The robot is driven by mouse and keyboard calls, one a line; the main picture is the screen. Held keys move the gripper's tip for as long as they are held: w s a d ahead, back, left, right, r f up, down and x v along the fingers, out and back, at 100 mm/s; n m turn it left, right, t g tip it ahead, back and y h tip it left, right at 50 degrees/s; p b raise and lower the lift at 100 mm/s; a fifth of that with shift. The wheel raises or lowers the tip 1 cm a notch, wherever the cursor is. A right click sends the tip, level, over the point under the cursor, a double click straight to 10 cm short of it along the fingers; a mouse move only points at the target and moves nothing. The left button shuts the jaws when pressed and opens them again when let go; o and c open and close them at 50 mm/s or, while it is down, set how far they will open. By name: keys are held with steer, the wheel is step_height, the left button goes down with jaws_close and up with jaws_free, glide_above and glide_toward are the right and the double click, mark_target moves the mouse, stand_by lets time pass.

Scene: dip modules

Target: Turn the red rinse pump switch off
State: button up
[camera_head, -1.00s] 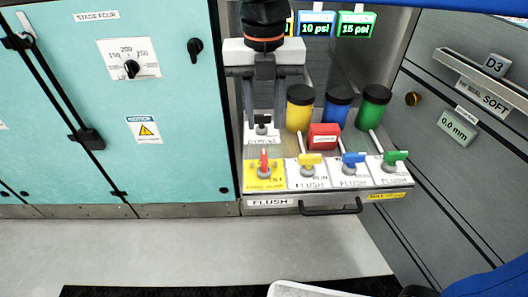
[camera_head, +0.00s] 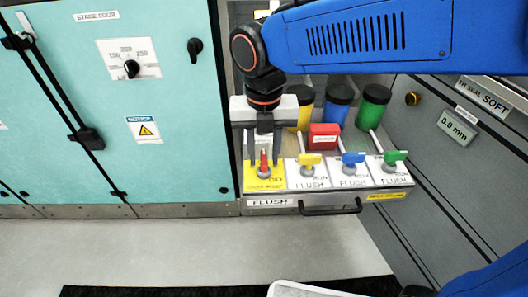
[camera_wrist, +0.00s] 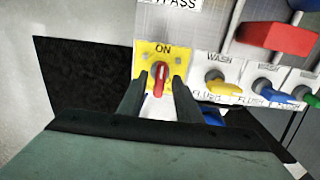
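The red rinse pump switch (camera_head: 264,160) is a red lever on a yellow plate (camera_head: 252,184) at the left end of the switch panel. It also shows in the wrist view (camera_wrist: 160,80), standing roughly upright in the picture and toward the "ON" label at the plate's top. An "OFF" label seems to lie at the plate's right in the head view. My gripper (camera_head: 262,170) is open above the plate, with one finger on each side of the red lever. In the wrist view my gripper (camera_wrist: 159,82) shows gaps to the lever. Contact cannot be told for sure.
Yellow (camera_head: 310,159), blue (camera_head: 352,158) and green (camera_head: 395,157) switches sit in a row to the right. A red box (camera_head: 323,137) and black-capped bottles (camera_head: 373,106) stand behind them. A drawer handle (camera_head: 330,209) juts out below. Teal cabinets (camera_head: 150,170) flank the left.

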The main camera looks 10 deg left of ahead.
jaws_close()
steer(key=shift+m, duration=0.3)
steer(key=m, duration=0.3)
steer(key=shift+m, duration=0.3)
steer(key=m, duration=0.4)
steer(key=shift+m, duration=0.3)
steer(key=m, duration=0.4)
steer(key=shift+m, duration=2.5)
